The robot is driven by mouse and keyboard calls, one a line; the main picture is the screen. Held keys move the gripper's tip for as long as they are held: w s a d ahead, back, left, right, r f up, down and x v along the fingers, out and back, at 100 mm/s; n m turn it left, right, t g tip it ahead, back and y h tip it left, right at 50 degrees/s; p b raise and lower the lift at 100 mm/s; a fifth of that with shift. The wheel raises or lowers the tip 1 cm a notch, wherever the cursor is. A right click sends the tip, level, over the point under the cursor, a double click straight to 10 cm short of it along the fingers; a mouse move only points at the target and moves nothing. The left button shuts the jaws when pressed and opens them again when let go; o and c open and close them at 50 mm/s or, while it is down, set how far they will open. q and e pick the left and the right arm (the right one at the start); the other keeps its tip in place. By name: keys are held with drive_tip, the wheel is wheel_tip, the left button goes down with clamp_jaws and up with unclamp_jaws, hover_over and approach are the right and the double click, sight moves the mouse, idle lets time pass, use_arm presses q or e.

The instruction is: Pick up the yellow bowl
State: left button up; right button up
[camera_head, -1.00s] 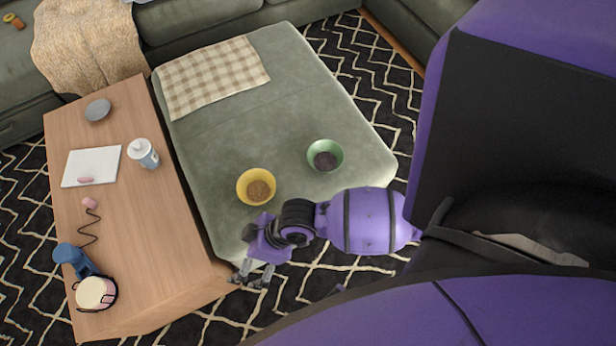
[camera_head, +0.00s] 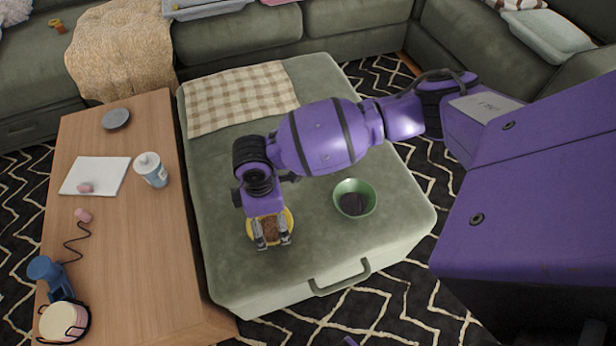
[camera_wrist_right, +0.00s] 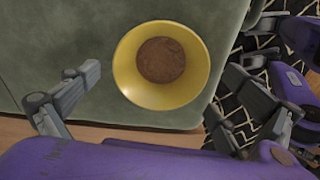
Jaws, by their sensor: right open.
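The yellow bowl (camera_head: 288,217) sits upright on the green ottoman, with brown contents in it. In the head view my right gripper (camera_head: 272,243) hangs over the bowl and hides part of it. In the right wrist view the bowl (camera_wrist_right: 196,88) shows whole, in front of the two spread fingers and between their lines. My right gripper is open and empty; the gap between its fingertips and the bowl is hard to judge.
A green bowl (camera_head: 355,198) with dark contents stands right of the yellow bowl on the ottoman (camera_head: 330,265). A checked cloth (camera_head: 240,98) lies at the back.

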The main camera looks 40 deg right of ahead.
sight(271, 229)
wheel_tip(271, 229, down, 5)
drive_tip(key=shift+a+b, duration=0.15)
drive_tip(key=shift+b, duration=0.65)
use_arm(q)
drive_tip(key=shift+s+f, duration=0.75)
drive_tip(key=shift+f, duration=0.1)
use_arm(e)
drive_tip(key=shift+c, duration=0.5)
use_arm(q)
drive_tip(key=shift+w+a, duration=0.1)
drive_tip(key=shift+w, duration=0.3)
use_arm(e)
drive_tip(key=c, duration=1.2)
drive_tip(key=shift+o, duration=0.2)
drive_tip(key=shift+w, duration=0.1)
